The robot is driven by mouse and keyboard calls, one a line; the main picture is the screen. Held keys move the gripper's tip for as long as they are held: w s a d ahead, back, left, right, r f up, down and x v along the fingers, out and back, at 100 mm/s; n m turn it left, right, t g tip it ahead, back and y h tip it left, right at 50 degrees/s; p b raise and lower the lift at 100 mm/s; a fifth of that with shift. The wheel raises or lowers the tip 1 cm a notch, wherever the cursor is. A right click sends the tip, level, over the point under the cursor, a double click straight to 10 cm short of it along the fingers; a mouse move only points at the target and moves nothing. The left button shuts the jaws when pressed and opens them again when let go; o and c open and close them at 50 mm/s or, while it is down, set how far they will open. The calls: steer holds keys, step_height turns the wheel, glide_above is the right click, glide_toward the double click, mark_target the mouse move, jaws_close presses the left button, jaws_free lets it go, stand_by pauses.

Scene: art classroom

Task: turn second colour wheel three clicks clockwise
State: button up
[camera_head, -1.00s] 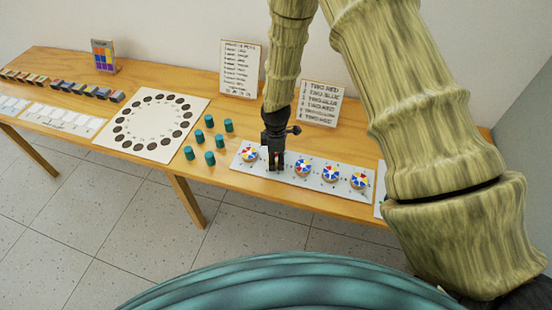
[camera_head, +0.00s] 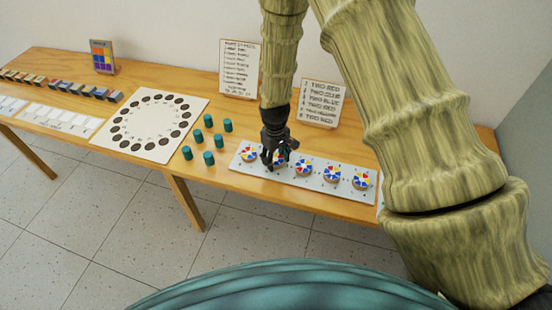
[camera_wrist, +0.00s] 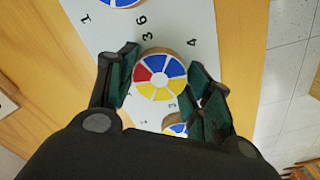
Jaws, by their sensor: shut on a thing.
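The second colour wheel (camera_head: 281,160), a round disc with red, blue, yellow and white wedges, sits on the white strip (camera_head: 318,184). It is partly hidden by my gripper (camera_head: 273,162) in the head view.
The first wheel (camera_head: 249,155) is close on the left; the third wheel (camera_head: 303,168) is close on the right, with more wheels beyond. Teal cylinders (camera_head: 208,158) and a board with a ring of holes (camera_head: 196,112) stand to the left. Signs (camera_head: 320,102) stand behind.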

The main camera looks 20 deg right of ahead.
steer(key=m, duration=0.5)
steer(key=shift+w+m, duration=0.1)
steer(key=shift+m, duration=0.2)
steer(key=m, duration=1.1)
steer(key=shift+r, duration=0.1)
steer(key=m+p, duration=0.1)
steer(key=m, duration=0.4)
steer(key=shift+w, duration=0.1)
steer(key=shift+m, duration=0.3)
steer(key=o, duration=1)
